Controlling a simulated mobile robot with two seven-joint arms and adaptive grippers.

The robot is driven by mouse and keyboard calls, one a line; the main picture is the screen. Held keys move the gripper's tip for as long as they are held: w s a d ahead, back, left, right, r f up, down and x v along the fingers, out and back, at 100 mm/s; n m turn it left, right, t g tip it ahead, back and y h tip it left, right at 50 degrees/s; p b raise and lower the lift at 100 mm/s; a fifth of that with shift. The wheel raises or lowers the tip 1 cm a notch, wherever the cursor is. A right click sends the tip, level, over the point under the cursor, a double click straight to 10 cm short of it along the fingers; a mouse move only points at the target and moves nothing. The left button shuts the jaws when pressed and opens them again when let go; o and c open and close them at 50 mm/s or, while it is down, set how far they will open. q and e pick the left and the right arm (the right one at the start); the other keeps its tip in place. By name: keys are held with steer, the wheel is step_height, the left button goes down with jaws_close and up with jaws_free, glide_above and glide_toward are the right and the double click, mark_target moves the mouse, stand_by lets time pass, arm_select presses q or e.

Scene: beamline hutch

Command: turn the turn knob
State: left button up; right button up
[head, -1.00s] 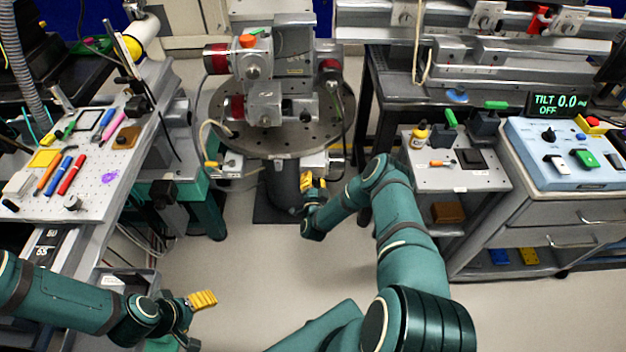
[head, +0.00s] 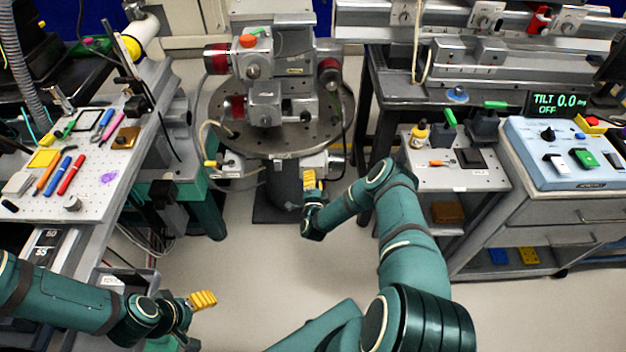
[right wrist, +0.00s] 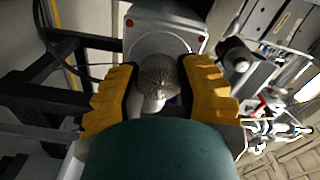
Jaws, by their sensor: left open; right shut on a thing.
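The turn knob (right wrist: 160,78) is a grey, ridged metal knob, seen in the right wrist view in front of a round grey housing with small red dots. My right gripper (right wrist: 167,82) has its yellow fingers on both sides of the knob and is shut on it. In the head view, my right gripper (head: 310,183) is beside the pedestal below the round stage, and it hides the knob there. My left gripper (head: 202,300) is open and empty over the floor at lower left, away from the knob.
The round perforated stage (head: 220,118) with its motor blocks stands above the right gripper. A pegboard bench (head: 105,205) with pens is at left. A blue control box (head: 570,165) with a display reading "TILT 0.0" and "OFF" is at right. The floor between is clear.

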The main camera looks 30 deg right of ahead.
steer(key=shift+w, duration=0.1)
steer(key=o, duration=1.2)
steer(key=shift+s+a, duration=0.25)
steer(key=shift+s, duration=0.2)
steer(key=v, duration=1.1)
steer(key=shift+d, duration=0.1)
steer(key=shift+s, duration=0.15)
